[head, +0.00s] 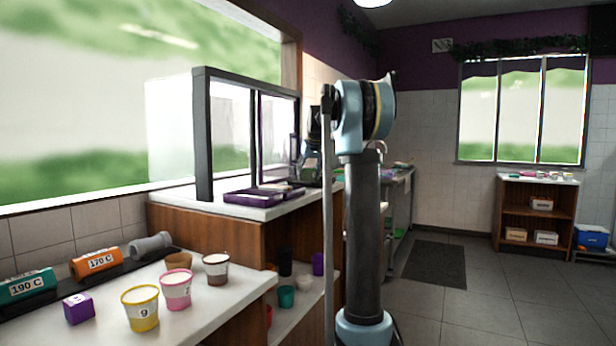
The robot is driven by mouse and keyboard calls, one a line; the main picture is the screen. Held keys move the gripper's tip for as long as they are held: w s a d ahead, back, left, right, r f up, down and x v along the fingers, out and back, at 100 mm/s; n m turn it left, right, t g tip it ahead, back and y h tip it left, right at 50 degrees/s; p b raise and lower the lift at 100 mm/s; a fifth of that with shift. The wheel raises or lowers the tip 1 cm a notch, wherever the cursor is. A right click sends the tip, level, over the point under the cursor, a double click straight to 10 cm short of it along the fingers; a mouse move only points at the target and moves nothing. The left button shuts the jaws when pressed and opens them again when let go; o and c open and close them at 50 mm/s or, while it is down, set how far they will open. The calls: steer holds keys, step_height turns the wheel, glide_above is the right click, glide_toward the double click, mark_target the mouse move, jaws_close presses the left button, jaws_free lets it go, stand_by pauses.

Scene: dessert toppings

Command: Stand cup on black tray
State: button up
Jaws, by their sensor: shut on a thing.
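I cannot tell which cup the task means. Dark purple trays (255,199) lie on the higher counter behind. I cannot make out a tray that is clearly black. My arm rises at the centre of the head view and blocks part of the room. My gripper cannot be made out, so anything it holds is hidden.
A purple cube (78,308) and dark racks with green (27,287), orange (97,262) and grey (150,245) rolls share the near counter. A framed glass screen (228,130) stands on the higher counter.

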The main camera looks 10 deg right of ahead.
steer(key=o, duration=1.3)
steer(key=shift+c, duration=0.2)
steer(key=v, duration=1.2)
steer(key=shift+r, duration=0.1)
steer(key=s+f+m+g, duration=0.1)
steer(key=s+f+g, duration=0.1)
steer(key=s+f, duration=2)
steer(key=s+f+g+h, duration=0.1)
steer(key=s+f, duration=2.2)
steer(key=s, duration=0.5)
steer(key=shift+a+m+g, duration=0.35)
steer(key=shift+m+g, duration=0.05)
